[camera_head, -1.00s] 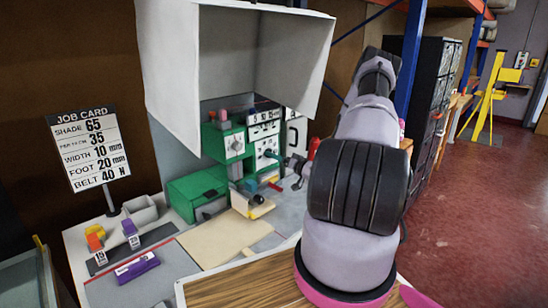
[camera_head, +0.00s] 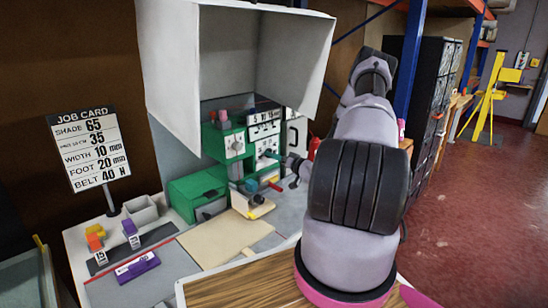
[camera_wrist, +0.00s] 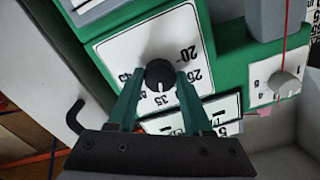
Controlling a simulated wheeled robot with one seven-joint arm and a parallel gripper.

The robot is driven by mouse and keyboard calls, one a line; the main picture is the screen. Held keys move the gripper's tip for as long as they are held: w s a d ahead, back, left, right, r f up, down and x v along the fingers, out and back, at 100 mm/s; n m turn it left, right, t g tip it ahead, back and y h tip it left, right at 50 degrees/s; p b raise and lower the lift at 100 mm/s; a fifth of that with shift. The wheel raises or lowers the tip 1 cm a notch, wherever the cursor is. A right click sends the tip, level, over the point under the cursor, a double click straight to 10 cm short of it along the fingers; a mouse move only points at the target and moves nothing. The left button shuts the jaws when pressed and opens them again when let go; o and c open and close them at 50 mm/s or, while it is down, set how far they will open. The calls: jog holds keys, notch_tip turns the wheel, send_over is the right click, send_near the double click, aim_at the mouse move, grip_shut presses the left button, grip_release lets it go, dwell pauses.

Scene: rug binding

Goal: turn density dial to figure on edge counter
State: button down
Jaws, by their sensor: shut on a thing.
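The density dial (camera_wrist: 160,75) is a round black knob with a white pointer line, on a white plate (camera_wrist: 112,50) numbered around it. In the wrist view its pointer faces down the picture, toward the 35. My gripper (camera_wrist: 161,78) has one teal finger on each side of the knob and is shut on it. In the head view, the job card (camera_head: 90,150) shows 35 on its second row. There my gripper's end is small beside the green machine (camera_head: 225,145), and its hold on the dial is not clear.
A second, pale knob (camera_wrist: 284,86) sits on a white plate to the right of the dial. A grey-white hood (camera_head: 235,60) overhangs the machine. Orange and purple blocks (camera_head: 95,237) lie at the bench's left.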

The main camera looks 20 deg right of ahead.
jog(key=shift+d+n, duration=0.15)
jog(key=shift+n, duration=7.45)
jog(key=shift+c, duration=1.6)
grip_release()
